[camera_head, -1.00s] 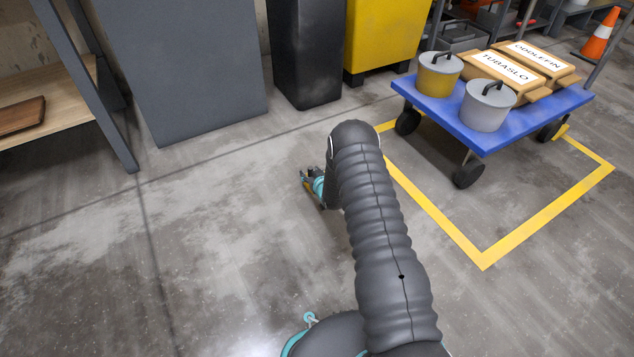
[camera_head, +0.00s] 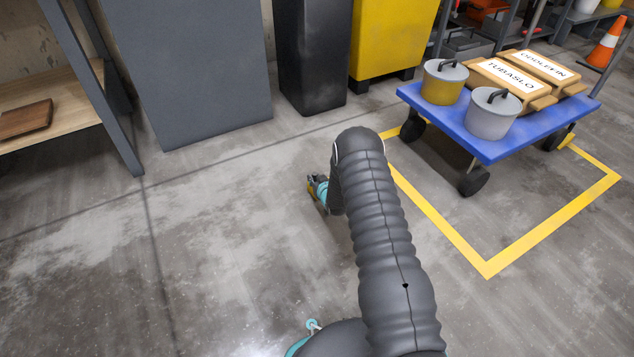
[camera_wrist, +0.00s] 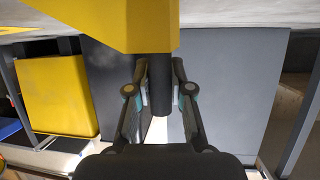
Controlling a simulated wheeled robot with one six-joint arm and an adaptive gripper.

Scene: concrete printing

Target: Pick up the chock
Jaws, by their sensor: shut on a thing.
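The chock (camera_wrist: 125,24) is a yellow block with a dark round bar or handle (camera_wrist: 160,85). In the wrist view it fills the upper middle, partly cut off by the top edge. My gripper (camera_wrist: 160,92) is shut on the dark bar, one finger on each side. In the head view my gripper (camera_head: 318,187) shows beyond the bend of my arm, mostly hidden by it. Only a small yellow patch shows there. I cannot tell whether the chock touches the floor.
A blue trolley (camera_head: 487,148) with pots and labelled packages stands at the right by a yellow floor marking (camera_head: 540,239). A grey cabinet (camera_head: 190,70), a black bin (camera_head: 312,60) and a yellow cabinet (camera_head: 393,40) stand behind. A shelf (camera_head: 75,88) is at the left. Floor at the left front is clear.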

